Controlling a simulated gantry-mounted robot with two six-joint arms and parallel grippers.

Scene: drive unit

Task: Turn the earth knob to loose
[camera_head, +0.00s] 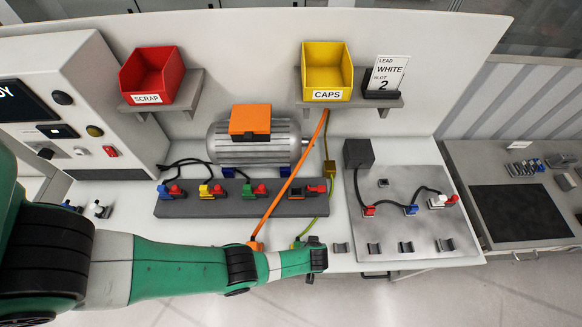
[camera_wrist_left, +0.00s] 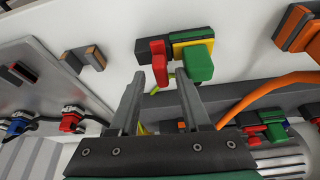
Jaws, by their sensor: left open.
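The earth terminal (camera_wrist_left: 180,38) is a small dark block with yellow and green bands. It carries a green knob (camera_wrist_left: 199,64) and a red piece (camera_wrist_left: 159,62) beside it, in the left wrist view. In the head view a little of the terminal (camera_head: 297,245) shows at the table's front edge, mostly hidden by my left arm, where a yellow-green lead (camera_head: 318,212) ends. My left gripper (camera_wrist_left: 157,84) is open, its fingers just short of the terminal; no contact is clear. It also shows in the head view (camera_head: 316,260). My right gripper is not in view.
An orange terminal (camera_wrist_left: 300,30) with an orange cable (camera_head: 285,190) stands beside the earth terminal. The motor (camera_head: 253,143) and a row of coloured connectors on a dark strip (camera_head: 230,211) lie behind. A grey plate (camera_head: 425,220) with plugs and dark clips is on the right.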

